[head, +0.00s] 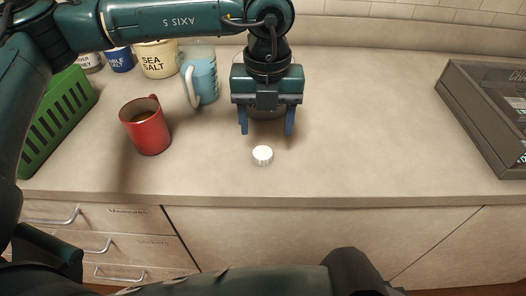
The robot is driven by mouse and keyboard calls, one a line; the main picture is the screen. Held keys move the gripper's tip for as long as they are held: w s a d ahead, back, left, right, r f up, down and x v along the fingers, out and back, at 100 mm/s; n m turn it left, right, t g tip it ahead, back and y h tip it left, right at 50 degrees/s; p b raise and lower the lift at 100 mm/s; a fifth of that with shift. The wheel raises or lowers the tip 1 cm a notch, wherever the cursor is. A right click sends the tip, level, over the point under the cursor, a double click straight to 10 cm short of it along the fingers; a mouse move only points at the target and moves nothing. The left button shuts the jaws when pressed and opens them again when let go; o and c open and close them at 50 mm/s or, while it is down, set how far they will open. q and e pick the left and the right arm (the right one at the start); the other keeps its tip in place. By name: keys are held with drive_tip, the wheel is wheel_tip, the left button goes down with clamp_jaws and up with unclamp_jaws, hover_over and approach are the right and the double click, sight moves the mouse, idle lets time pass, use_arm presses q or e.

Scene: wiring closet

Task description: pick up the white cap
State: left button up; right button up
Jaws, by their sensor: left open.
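The white cap (262,155) is a small round disc lying on the counter, near the middle of the head view. My left gripper (267,132) points down with its two blue fingers spread apart. In the picture its fingertips are just above and behind the cap, one to each side, and nothing shows between them at the tips. The cap is in full view and I see no finger touching it. My right gripper is not in view.
A red mug (150,138) and a light blue mug (205,82) stand left of the cap. A sea salt container (158,62) and a green crate (62,115) are farther left. A dark grey tray (462,105) sits at the right. Counter (370,130) between is clear.

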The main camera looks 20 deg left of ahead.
sight(262, 151)
use_arm(q)
drive_tip(key=shift+s+a+f+p, duration=0.1)
drive_tip(key=shift+f+p, duration=0.05)
drive_tip(key=shift+f, duration=0.95)
drive_tip(key=shift+w+a+f+p, duration=0.1)
drive_tip(key=shift+a+f+p, duration=0.1)
drive_tip(key=shift+f, duration=0.95)
drive_tip(key=shift+s+a+f+p, duration=0.1)
drive_tip(key=shift+f+p, duration=0.05)
drive_tip(key=shift+f, duration=0.95)
drive_tip(key=c, duration=1.1)
